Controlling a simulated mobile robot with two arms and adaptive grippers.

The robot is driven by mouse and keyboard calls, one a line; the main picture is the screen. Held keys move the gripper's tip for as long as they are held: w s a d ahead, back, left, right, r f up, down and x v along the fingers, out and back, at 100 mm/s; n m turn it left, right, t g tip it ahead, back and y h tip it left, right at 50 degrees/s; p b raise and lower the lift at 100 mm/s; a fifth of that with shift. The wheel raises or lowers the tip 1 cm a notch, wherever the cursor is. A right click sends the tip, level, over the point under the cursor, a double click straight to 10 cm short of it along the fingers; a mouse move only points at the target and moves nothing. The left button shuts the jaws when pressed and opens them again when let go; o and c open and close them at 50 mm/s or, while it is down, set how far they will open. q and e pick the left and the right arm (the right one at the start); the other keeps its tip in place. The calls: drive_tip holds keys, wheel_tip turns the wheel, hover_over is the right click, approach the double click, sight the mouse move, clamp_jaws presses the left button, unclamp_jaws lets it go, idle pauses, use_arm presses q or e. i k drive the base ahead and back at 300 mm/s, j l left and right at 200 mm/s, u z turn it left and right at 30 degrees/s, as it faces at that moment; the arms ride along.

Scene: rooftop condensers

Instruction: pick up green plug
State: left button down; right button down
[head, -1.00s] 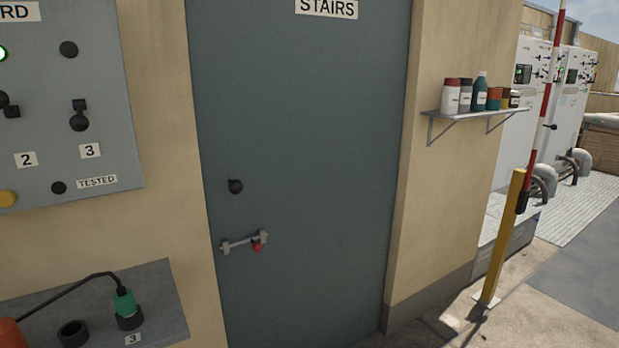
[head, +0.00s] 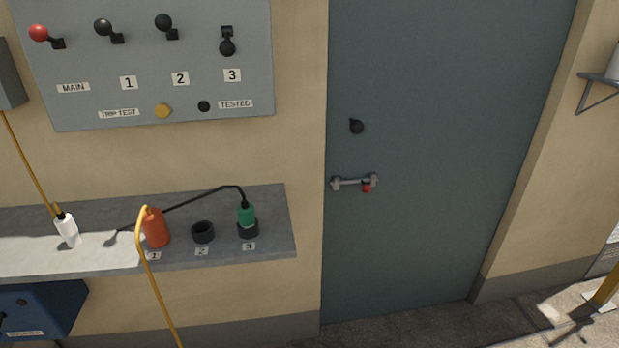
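The green plug (head: 246,214) stands upright in the black socket ring labelled 3 (head: 248,231), near the right end of the grey shelf (head: 276,205) in the head view. A black cable leaves its top and runs left along the shelf behind the orange plug. Neither of my grippers shows in the head view.
An orange plug (head: 156,228) with a yellow cable stands at position 1. Socket 2 (head: 203,232) is empty. A white plug (head: 67,230) is further left. Above is a panel (head: 205,55) with levers. A blue box (head: 40,308) is below. A grey door (head: 430,100) is right.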

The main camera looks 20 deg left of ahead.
sight(246, 213)
drive_tip(key=i+j+u, duration=0.2)
drive_tip(key=u, duration=1.2)
